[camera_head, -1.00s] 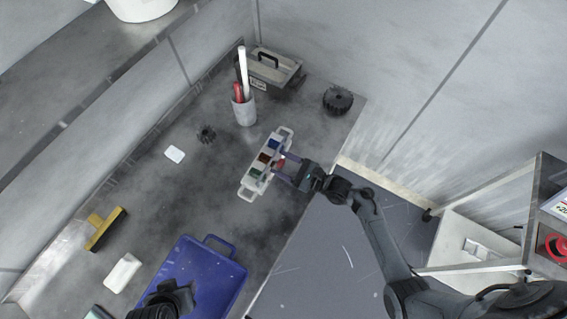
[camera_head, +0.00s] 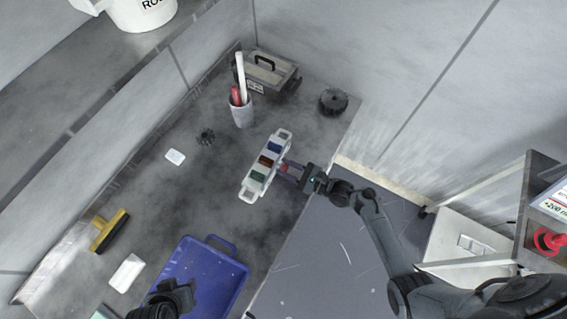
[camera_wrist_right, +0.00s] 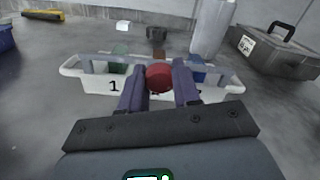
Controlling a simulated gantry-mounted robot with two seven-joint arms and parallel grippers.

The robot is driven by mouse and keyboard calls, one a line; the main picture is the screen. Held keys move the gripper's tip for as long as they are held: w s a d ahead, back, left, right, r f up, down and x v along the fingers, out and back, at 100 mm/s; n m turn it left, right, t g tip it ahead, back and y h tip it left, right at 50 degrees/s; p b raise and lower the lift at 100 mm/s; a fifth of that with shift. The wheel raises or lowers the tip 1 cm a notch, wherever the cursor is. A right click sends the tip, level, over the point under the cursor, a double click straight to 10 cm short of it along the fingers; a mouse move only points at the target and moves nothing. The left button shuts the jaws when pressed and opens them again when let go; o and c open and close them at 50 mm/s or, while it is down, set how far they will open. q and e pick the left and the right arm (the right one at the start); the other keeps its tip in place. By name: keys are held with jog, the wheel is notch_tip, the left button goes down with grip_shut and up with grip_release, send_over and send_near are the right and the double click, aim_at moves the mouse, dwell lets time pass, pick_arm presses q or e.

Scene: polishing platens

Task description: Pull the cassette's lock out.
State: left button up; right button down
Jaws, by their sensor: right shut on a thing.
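The white cassette (camera_head: 247,194) lies on the grey bench, with green, brown and blue blocks in a row. It also shows in the right wrist view (camera_wrist_right: 88,84), with a "1" on its near side. The lock's red round knob (camera_wrist_right: 159,77) sits between the fingers of my right gripper (camera_wrist_right: 160,78), which is shut on it. In the head view the right gripper (camera_head: 288,170) is at the cassette's right side. Whether the lock's shaft is still inside the cassette is hidden. My left gripper (camera_head: 172,298) is over the blue tray; its fingers do not show clearly.
The blue tray (camera_head: 205,262) is at the front. A cup (camera_head: 241,112) with pens, a grey toolbox (camera_head: 273,75) and a black gear-like knob (camera_head: 333,101) stand behind the cassette. A yellow-handled brush (camera_head: 108,232) lies left. The bench's right edge is close to the right gripper.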

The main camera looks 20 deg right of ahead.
jog(key=shift+w, duration=0.1)
jog(key=c, duration=0.9)
grip_release()
jog(key=shift+a, duration=0.1)
jog(key=shift+o, duration=0.6)
jog(key=p+v, duration=0.1)
jog(key=v, duration=0.9)
jog(key=shift+s+d, duration=0.25)
jog(key=shift+s, duration=0.05)
